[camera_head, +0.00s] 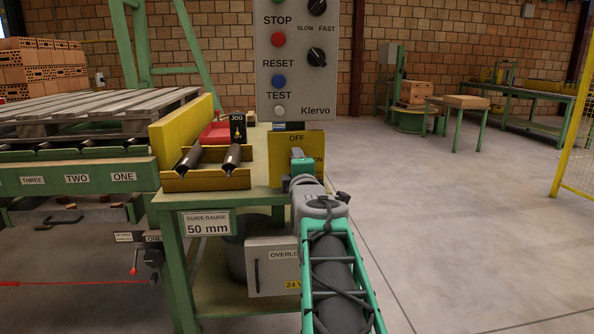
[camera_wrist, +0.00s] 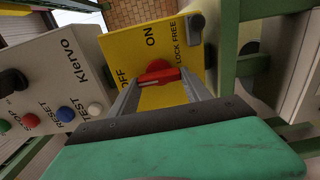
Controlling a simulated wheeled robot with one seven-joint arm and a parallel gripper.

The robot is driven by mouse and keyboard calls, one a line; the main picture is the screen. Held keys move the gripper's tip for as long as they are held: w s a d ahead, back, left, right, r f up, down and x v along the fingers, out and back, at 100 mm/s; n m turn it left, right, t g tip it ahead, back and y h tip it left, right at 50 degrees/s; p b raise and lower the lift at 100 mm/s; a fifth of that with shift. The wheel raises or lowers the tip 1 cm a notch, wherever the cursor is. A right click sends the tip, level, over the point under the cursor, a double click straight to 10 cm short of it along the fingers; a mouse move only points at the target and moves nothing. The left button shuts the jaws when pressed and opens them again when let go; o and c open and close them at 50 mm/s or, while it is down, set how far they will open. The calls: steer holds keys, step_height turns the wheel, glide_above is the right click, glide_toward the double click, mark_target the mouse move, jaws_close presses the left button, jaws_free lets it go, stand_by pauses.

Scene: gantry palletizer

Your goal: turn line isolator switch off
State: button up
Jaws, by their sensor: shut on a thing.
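The line isolator switch is a yellow plate (camera_head: 315,144) below the grey control box, with OFF printed at its top edge. In the wrist view the yellow plate (camera_wrist: 185,62) shows OFF, ON and LOCK FREE, and a red handle (camera_wrist: 157,76) on a red round base. The handle's long axis runs left to right in that view, with its left end toward OFF, and ON lies above it. My gripper (camera_wrist: 158,82) is shut on the handle, a fingertip at each end. In the head view my gripper (camera_head: 298,155) hides the handle.
The control box (camera_head: 290,100) with several buttons and knobs stands right above the plate. A roller conveyor (camera_head: 210,178) with yellow guides is at left. A grey overload box (camera_head: 270,265) sits below. Open floor (camera_head: 450,210) lies to the right.

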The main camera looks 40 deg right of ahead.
steer(key=o, duration=1.4)
steer(key=shift+c, duration=0.2)
steer(key=p+v, duration=0.1)
steer(key=v, duration=0.6)
steer(key=shift+s+a, duration=0.25)
steer(key=shift+s, duration=0.05)
